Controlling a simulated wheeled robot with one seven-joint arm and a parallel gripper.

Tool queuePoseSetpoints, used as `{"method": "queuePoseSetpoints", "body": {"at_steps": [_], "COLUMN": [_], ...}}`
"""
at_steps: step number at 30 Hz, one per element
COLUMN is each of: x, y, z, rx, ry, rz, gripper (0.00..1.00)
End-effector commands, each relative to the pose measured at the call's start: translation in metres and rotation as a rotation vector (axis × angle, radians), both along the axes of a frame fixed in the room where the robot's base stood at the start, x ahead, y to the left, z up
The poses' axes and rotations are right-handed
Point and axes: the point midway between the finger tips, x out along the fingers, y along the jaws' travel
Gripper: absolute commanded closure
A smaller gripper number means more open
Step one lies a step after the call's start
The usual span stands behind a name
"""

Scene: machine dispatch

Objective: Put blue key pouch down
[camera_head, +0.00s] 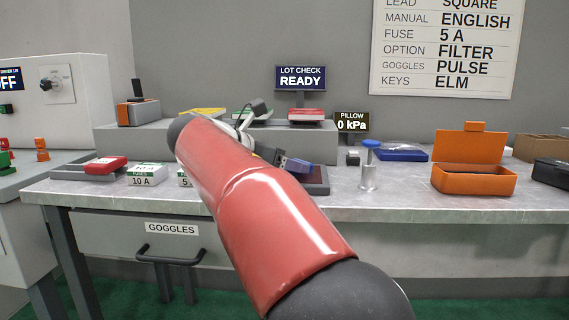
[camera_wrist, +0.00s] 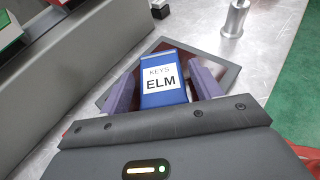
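The blue key pouch (camera_wrist: 165,95) has a white label reading KEYS ELM and lies between the two purple fingers of my gripper (camera_wrist: 163,80) in the wrist view. In the head view the pouch (camera_head: 299,165) shows as a small blue shape by my gripper (camera_head: 283,160), partly hidden by the arm. A dark grey tray (camera_head: 318,184) lies under it on the bench, and this tray (camera_wrist: 225,74) frames the pouch in the wrist view. I cannot tell whether the pouch touches the tray.
A metal post with a blue top (camera_head: 369,165) stands right of the tray. Further right are a blue tray (camera_head: 402,153) and an open orange case (camera_head: 473,180). A grey raised shelf (camera_head: 150,138) runs behind. Fuse boxes (camera_head: 147,174) stand left. The wall board (camera_head: 445,45) lists KEYS ELM.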

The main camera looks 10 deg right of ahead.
Motion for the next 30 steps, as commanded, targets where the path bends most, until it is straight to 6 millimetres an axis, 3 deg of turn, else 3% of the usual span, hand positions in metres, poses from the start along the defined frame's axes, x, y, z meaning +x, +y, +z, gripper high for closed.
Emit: {"method": "queuePoseSetpoints", "body": {"at_steps": [13,30], "x": [-0.003,-0.046], "y": [0.006,0.091], "z": [0.005,0.045], "rx": [0.0,-0.001], "ry": [-0.001,-0.001], "rz": [0.002,0.003], "gripper": [0.29,0.29]}}
